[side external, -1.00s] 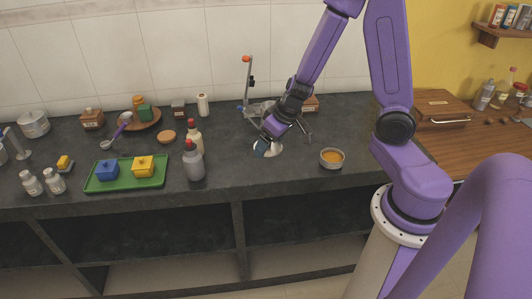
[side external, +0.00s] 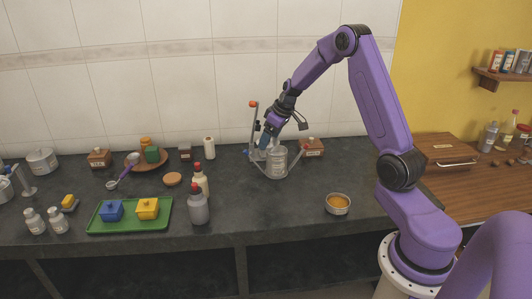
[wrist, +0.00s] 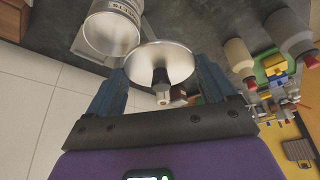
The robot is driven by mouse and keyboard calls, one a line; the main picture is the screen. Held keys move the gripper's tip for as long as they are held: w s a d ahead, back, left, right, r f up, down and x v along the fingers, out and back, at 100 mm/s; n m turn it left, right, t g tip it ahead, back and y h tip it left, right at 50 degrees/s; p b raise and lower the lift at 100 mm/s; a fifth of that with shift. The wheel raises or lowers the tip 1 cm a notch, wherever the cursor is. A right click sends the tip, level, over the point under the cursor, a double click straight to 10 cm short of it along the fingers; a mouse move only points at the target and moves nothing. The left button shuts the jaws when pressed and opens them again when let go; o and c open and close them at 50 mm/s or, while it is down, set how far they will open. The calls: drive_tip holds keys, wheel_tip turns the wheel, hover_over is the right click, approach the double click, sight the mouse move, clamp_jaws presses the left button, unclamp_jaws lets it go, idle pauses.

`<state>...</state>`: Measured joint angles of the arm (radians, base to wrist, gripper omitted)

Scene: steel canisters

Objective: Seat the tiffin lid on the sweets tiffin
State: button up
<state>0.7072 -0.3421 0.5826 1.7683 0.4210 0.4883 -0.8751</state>
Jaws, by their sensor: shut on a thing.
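The sweets tiffin (side external: 277,163) is a steel canister with a label, standing upright on the dark counter, right of centre. It also shows at the top left of the wrist view (wrist: 108,32), its mouth towards the camera. My gripper (wrist: 161,76) is shut on the tiffin lid (wrist: 178,55), a round steel disc with a dark knob, held between two blue fingers. In the side view my gripper (side external: 266,141) is just left of the tiffin's top. The lid looks beside the tiffin's mouth, not over it; the exact gap cannot be told.
A post with an orange top (side external: 253,104) stands close behind the tiffin. A labelled box (side external: 313,147) is to its right. A bowl (side external: 338,209) stands nearer the front. Bottles (side external: 198,205) and a green tray (side external: 125,228) are left. Counter in front of the tiffin is clear.

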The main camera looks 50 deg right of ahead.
drive_tip(key=d, duration=0.7)
drive_tip(key=shift+w+a+f, duration=0.15)
drive_tip(key=shift+w+f, duration=0.05)
drive_tip(key=shift+f, duration=1.1)
drive_tip(key=shift+w+a+f, duration=0.15)
drive_tip(key=shift+f, duration=1.1)
drive_tip(key=shift+f, duration=0.65)
drive_tip(key=o, duration=0.8)
drive_tip(key=shift+o, duration=0.2)
wheel_tip(320, 180, up, 6)
idle(0.8)
idle(0.4)
